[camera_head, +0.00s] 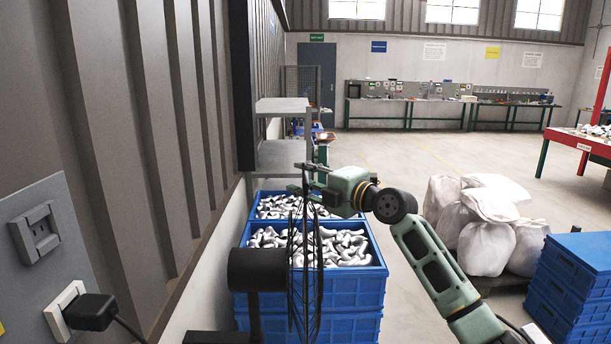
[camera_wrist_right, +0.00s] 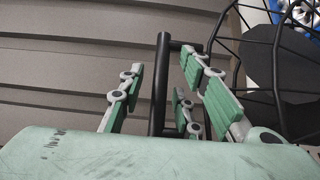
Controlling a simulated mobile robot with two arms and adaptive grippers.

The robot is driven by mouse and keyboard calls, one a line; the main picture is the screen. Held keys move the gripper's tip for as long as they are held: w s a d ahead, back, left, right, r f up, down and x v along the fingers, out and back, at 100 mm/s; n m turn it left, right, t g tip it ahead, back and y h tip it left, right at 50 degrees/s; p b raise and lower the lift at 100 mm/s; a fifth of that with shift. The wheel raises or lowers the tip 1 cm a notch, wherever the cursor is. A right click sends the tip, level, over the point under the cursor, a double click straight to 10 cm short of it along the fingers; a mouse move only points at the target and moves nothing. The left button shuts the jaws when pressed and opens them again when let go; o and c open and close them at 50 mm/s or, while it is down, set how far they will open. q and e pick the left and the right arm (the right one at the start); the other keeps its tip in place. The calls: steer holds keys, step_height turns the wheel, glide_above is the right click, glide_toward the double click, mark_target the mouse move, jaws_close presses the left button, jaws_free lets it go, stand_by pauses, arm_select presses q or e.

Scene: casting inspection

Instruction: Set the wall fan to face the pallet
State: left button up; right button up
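The wall fan has a black motor housing (camera_head: 257,270) and a black wire cage (camera_head: 306,285), seen nearly edge-on at the lower middle of the head view. The cage also shows at the right of the right wrist view (camera_wrist_right: 236,62). My right gripper (camera_head: 303,178) is at the top of the cage. In the wrist view its green-padded fingers (camera_wrist_right: 168,95) are spread, with a black bar (camera_wrist_right: 158,85) between them and no clear grip on it. The pallet (camera_head: 497,284) is at the right, mostly hidden under white sacks (camera_head: 487,245). My left gripper is out of view.
Blue crates (camera_head: 335,277) of white castings stand behind the fan. A corrugated wall (camera_head: 110,130) runs along the left, with a plug (camera_head: 92,311) in a socket. Stacked blue boxes (camera_head: 572,290) stand at the right. Open floor (camera_head: 400,160) lies beyond the crates.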

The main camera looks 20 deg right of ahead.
jaws_close()
stand_by(0.5)
